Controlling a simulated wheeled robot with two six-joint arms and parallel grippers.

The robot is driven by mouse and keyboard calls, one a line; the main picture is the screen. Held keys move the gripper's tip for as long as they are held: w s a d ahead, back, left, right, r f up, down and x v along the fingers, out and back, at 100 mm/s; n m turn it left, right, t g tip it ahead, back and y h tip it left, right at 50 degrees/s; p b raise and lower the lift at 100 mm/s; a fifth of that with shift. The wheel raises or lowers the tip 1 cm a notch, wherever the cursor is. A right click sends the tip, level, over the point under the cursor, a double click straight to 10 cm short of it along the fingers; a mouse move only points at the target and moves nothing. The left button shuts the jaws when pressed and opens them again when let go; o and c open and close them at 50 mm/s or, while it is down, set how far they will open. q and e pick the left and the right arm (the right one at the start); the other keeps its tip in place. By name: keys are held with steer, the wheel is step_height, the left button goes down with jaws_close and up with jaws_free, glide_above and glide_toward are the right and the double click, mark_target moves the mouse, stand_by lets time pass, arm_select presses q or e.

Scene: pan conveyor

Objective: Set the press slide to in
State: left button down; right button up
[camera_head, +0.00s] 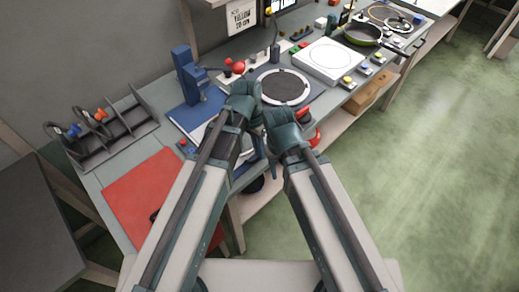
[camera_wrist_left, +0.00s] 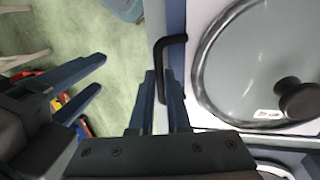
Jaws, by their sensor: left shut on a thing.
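The blue press (camera_head: 190,80) stands on the bench left of my wrists in the head view, its slide partly hidden by my left arm. In the left wrist view the slide shows as a white plate (camera_wrist_left: 202,28) bearing a round grey lid (camera_wrist_left: 245,65) with a black knob. A black bar handle (camera_wrist_left: 172,41) sits at the plate's edge. My left gripper (camera_wrist_left: 163,100) has its two fingers closed around this handle. My right gripper (camera_wrist_left: 92,76) is open and empty, apart from the handle. How far out the slide stands is hard to tell.
A red mat (camera_head: 145,195) and a grey rack (camera_head: 115,135) lie to the left. A round dark plate (camera_head: 283,87), a white hob (camera_head: 330,60) and a green pan (camera_head: 362,34) stand farther along the bench. The floor to the right is clear.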

mark_target(254, 154)
stand_by(0.5)
arm_select(q)
steer(key=w+a, duration=0.2)
steer(key=shift+w+a, duration=0.25)
steer(key=shift+w, duration=0.05)
steer(key=c, duration=0.9)
jaws_free()
steer(key=shift+s, duration=0.1)
steer(key=shift+r, duration=0.1)
steer(key=p+v, duration=1.3)
steer(key=shift+r, duration=0.3)
